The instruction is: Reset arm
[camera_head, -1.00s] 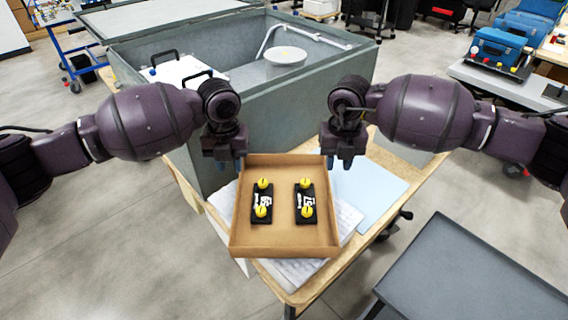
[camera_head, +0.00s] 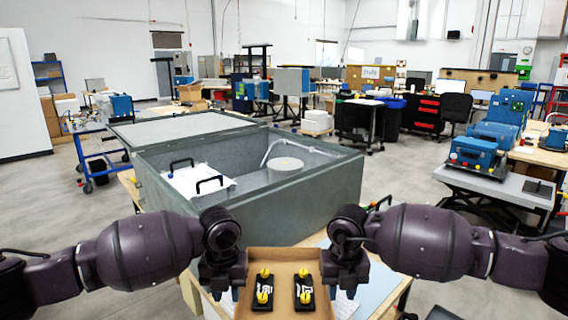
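My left gripper (camera_head: 226,284) is at the left edge of an open cardboard box (camera_head: 283,258), low in the head view. My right gripper (camera_head: 345,284) is at the box's right edge. Both grippers point down, and I cannot tell whether their fingers touch the box walls or are open or shut. Two black parts with yellow knobs lie side by side in the box, the left part (camera_head: 264,290) and the right part (camera_head: 304,291). The box's near end is cut off by the bottom of the picture.
A large grey open-topped bin (camera_head: 250,206) stands just behind the box, with a white board with black handles (camera_head: 197,182) and a round white dish (camera_head: 285,167) inside. A wooden table (camera_head: 190,292) is under the box. A low trolley (camera_head: 497,183) holds blue cases at the right.

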